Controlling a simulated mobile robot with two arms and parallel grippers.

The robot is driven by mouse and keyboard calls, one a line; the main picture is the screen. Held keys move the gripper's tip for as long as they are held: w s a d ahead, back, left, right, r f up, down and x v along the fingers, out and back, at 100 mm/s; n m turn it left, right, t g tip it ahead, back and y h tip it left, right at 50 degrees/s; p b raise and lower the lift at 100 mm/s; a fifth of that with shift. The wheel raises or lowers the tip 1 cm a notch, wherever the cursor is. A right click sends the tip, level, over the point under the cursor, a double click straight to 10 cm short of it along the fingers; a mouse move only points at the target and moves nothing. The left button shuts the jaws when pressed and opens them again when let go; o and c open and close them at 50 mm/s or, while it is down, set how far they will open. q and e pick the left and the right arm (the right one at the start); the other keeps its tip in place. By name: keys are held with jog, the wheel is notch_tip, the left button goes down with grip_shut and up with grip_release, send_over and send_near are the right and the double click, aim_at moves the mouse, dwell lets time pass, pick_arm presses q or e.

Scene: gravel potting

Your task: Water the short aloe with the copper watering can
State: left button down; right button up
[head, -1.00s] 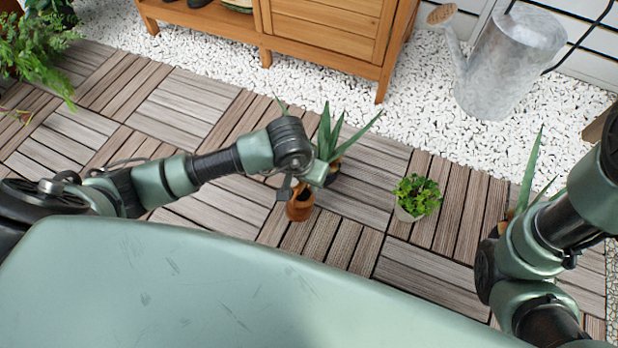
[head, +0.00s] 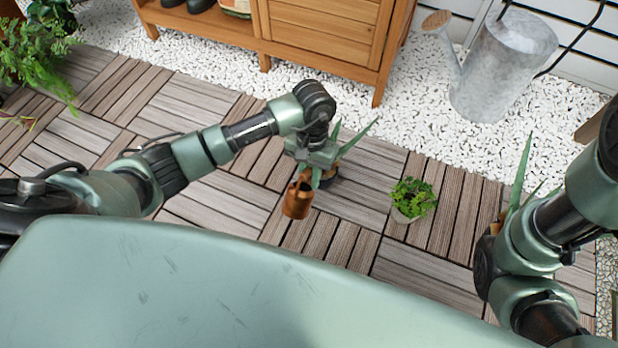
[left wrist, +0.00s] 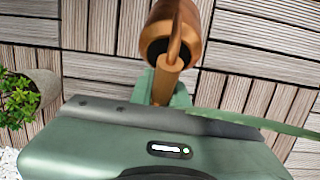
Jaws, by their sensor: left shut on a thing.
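The copper watering can (head: 297,201) hangs from my left gripper (head: 307,176), which is shut on it. In the left wrist view the copper can (left wrist: 158,28) shows its dark opening and its handle between the green fingers (left wrist: 163,92). A potted aloe (head: 357,138) stands just behind the left gripper, which hides much of it; a long leaf (left wrist: 262,123) crosses the left wrist view. A second aloe (head: 522,172) stands at the right, partly behind my right arm. I cannot tell which aloe is the short one. My right gripper is out of view.
A leafy plant in a pale pot (head: 411,198) stands right of the left gripper. A big galvanized watering can (head: 503,65) stands on white gravel behind, beside a wooden cabinet (head: 325,40). A fern (head: 35,55) is at the far left. Decking between is largely clear.

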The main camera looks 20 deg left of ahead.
pick_arm(q)
jog(key=shift+w+r+g, duration=0.15)
jog(key=shift+w+g, duration=0.05)
jog(key=shift+g, duration=0.3)
dwell(1.2)
jog(key=shift+s+f+t, duration=0.2)
jog(key=shift+s+t, duration=0.1)
jog(key=shift+t, duration=0.3)
jog(key=shift+a+f+t+b, duration=0.1)
jog(key=shift+f+t+b, duration=0.2)
jog(key=shift+t+b, duration=0.2)
jog(key=f+t+b, duration=0.1)
jog(key=t+b, duration=0.1)
jog(key=s+f+t+b, duration=0.1)
jog(key=t+b, duration=0.1)
jog(key=b, duration=0.1)
jog(key=shift+f+t+h, duration=0.1)
jog(key=shift+t+h, duration=0.2)
jog(key=shift+t, duration=0.1)
jog(key=shift+b, duration=0.3)
jog(key=shift+r, duration=0.3)
